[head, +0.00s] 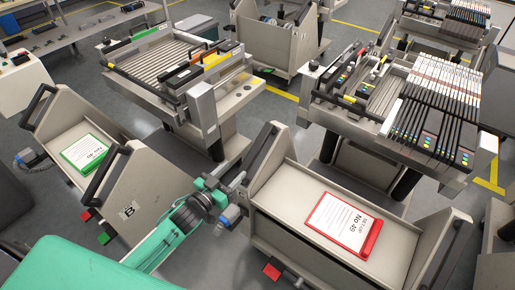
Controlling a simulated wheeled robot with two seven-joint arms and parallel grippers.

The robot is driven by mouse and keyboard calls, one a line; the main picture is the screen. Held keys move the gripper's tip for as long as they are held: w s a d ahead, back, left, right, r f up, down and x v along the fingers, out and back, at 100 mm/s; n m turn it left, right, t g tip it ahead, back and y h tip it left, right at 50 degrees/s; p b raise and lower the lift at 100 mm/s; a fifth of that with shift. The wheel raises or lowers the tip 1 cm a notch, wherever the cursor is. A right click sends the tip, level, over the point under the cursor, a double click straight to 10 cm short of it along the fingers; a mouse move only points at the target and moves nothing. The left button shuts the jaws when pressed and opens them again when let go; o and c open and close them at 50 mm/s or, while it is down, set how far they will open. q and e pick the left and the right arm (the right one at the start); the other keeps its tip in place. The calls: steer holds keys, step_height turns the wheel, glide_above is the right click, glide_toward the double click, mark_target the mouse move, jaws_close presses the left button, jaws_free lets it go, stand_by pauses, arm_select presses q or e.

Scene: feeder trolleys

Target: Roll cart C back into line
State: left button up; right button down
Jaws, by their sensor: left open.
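A beige cart (277,194) with a red clipboard (345,224) in its tray stands at the lower right; no letter shows on it, so I cannot tell whether it is cart C. A black handle (258,153) runs along its left end wall. My left gripper (236,183), on the green arm, is open beside that wall, close to the lower end of the handle. I cannot tell whether it touches. Cart B (150,190), marked with its letter, stands to the left with a green clipboard (85,152). My right gripper is out of view.
A feeder trolley (205,105) with a slatted top stands behind the gap between the carts. Another trolley (345,104), loaded with feeders, stands behind the red-clipboard cart. A further beige cart (279,45) is at the back. Grey floor (215,262) shows between the two front carts.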

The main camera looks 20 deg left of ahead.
mark_target(254, 150)
arm_select(q)
steer(key=x, duration=1.2)
steer(key=shift+w+f, duration=0.1)
jaws_close()
